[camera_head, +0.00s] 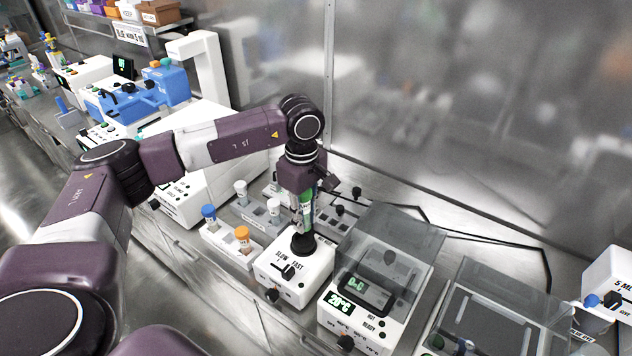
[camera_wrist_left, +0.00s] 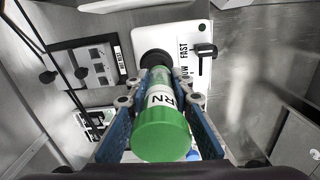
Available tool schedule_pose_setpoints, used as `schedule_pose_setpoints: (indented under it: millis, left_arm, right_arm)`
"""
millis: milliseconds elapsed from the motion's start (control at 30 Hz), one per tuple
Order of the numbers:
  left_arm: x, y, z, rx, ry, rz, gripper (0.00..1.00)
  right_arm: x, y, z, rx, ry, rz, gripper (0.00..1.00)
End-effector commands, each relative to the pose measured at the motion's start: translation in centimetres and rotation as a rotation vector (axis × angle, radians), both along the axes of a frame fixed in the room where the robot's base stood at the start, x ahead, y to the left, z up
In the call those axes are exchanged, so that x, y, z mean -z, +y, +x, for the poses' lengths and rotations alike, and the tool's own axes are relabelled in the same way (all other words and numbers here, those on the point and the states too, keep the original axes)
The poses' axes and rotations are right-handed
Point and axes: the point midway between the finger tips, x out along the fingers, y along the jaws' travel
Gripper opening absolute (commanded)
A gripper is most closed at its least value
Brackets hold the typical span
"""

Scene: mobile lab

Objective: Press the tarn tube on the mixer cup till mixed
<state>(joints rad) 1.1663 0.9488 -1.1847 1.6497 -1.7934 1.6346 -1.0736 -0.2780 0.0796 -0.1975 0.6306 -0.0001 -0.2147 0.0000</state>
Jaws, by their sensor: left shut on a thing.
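My left gripper (camera_wrist_left: 160,131) is shut on the tarn tube (camera_wrist_left: 163,127), which has a green cap and a white label ending in "RN". In the head view the tube (camera_head: 306,212) stands upright below my left gripper (camera_head: 304,193), its lower end at the black cup of the mixer (camera_head: 302,243). The mixer is a white box (camera_head: 289,272) marked "SLOW" and "FAST" with a black lever. In the wrist view the cup (camera_wrist_left: 156,58) shows at the tube's far end; whether they touch firmly I cannot tell. My right gripper is not in view.
A white rack (camera_head: 231,246) with blue-capped and orange-capped tubes stands left of the mixer. A heater (camera_head: 372,290) with a clear lid and green display stands close on its right. A metal wall (camera_head: 480,110) rises behind the bench.

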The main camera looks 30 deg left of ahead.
Motion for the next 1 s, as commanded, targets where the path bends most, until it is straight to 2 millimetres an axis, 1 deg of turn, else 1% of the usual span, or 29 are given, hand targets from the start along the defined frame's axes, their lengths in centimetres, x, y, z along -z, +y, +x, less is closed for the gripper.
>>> schedule_pose_setpoints:
  millis: [33, 133, 300, 433, 567, 667, 833, 1000]
  left_arm:
    - [-0.4, 0.6, 0.3, -0.047, 0.003, 0.003, 0.00]
    - [-0.2, 1.3, 0.5, -0.098, 0.004, 0.006, 0.00]
    - [-0.1, 1.4, 0.6, -0.109, 0.003, 0.008, 0.00]
    - [-0.1, 1.4, 0.6, -0.107, 0.002, 0.007, 0.00]
    - [0.0, 1.4, 0.6, -0.106, 0.002, 0.007, 0.00]
    - [0.1, 1.3, 0.7, -0.106, 0.002, 0.007, 0.00]
    - [1.3, 1.3, 0.6, -0.105, 0.003, 0.008, 0.00]
    - [3.0, 1.3, 0.6, -0.105, 0.002, 0.008, 0.00]
  right_arm:
    - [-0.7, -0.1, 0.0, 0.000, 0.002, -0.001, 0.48]
    - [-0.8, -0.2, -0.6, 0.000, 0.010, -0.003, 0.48]
    - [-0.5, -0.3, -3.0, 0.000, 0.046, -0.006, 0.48]
    - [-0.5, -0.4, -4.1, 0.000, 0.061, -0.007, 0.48]
    - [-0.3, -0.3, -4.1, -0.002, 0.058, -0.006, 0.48]
    - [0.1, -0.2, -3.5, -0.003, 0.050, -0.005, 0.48]
    - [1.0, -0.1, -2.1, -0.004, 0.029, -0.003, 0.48]
    - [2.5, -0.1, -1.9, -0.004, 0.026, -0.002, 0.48]
